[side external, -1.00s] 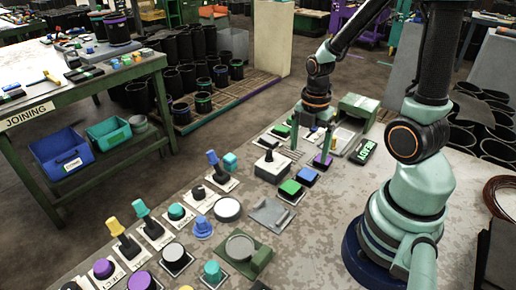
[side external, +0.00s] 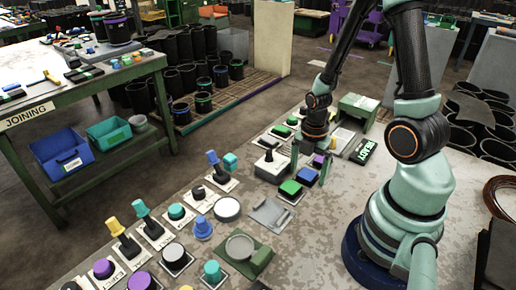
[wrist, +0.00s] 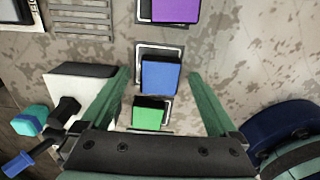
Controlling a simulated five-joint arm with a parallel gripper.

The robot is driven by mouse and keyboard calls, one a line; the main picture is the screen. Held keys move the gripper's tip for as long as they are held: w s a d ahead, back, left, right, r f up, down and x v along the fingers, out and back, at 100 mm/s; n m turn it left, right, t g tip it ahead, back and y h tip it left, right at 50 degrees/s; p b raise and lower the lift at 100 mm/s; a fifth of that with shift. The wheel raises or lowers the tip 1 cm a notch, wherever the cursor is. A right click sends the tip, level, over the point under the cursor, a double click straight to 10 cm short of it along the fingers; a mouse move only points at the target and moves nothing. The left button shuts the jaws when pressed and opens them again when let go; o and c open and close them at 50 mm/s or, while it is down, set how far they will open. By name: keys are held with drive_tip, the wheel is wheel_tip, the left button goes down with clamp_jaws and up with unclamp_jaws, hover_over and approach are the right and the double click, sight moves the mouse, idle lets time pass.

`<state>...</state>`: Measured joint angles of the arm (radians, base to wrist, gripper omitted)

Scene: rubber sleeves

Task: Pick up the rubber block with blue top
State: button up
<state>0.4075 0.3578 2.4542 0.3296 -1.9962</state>
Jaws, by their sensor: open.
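The rubber block with a blue top (side external: 306,176) sits on the worktable between a green-topped block (side external: 291,188) and a purple-topped block (side external: 319,161). My gripper (side external: 310,170) is open and low over this row, its green fingers on either side of the blue-topped block. In the wrist view, the blue top (wrist: 161,76) lies between the tips of my gripper (wrist: 159,74), with a gap on each side. The green block (wrist: 149,113) is nearer the palm and partly hidden; the purple one (wrist: 175,10) is beyond the tips. I cannot tell whether the tips reach table height.
A grey metal plate (side external: 270,213) lies in front.

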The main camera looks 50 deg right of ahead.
drive_tip(key=c, duration=1.5)
drive_tip(key=shift+o, duration=0.2)
drive_tip(key=shift+r, duration=0.15)
